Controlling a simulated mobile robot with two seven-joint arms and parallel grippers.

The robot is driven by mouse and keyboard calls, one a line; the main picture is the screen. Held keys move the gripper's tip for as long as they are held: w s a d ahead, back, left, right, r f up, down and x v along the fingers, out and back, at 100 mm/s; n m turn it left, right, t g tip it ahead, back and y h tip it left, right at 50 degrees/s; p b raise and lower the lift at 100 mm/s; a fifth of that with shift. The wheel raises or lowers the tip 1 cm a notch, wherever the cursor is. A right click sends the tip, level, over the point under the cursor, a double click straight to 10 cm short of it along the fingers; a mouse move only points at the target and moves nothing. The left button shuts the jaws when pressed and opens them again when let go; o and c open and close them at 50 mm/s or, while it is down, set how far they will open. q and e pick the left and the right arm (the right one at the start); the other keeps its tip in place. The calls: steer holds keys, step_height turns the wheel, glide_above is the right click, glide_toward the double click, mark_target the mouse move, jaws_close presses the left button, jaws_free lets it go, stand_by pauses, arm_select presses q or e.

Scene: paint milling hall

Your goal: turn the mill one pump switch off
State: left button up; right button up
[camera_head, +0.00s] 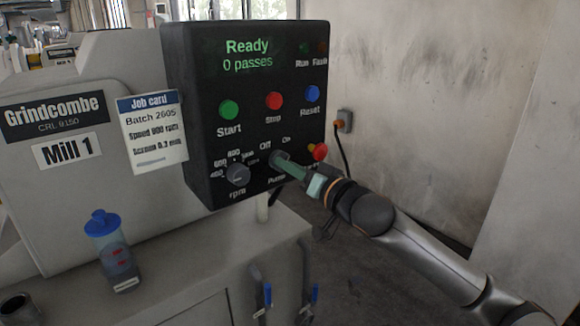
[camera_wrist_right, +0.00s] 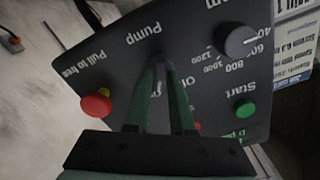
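The mill one control box (camera_head: 245,125) is black, with a lit screen reading "Ready" and "0 passes". Its pump switch (camera_head: 277,157) is a dark grey knob low on the panel, under the marks "Off" and "On". My right gripper (camera_head: 287,163) comes in from the right with its green fingers at the knob. In the right wrist view the fingertips (camera_wrist_right: 165,66) come close together around the switch, which they mostly hide. Which mark the knob points to cannot be told. My left gripper is in neither view.
A red pull-out stop button (camera_head: 319,151) sits right beside my right fingers. The rpm knob (camera_head: 237,174) is to the left, and start (camera_head: 229,110), stop (camera_head: 274,101) and reset (camera_head: 312,93) buttons are above. A blue-capped bottle (camera_head: 112,250) stands on the mill.

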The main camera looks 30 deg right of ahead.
jaws_close()
arm_select(q)
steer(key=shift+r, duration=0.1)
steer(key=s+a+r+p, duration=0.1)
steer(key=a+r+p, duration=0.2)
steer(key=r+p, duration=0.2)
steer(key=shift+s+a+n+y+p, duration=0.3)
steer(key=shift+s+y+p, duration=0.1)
steer(key=shift+p, duration=1.2)
arm_select(e)
steer(key=shift+n, duration=6)
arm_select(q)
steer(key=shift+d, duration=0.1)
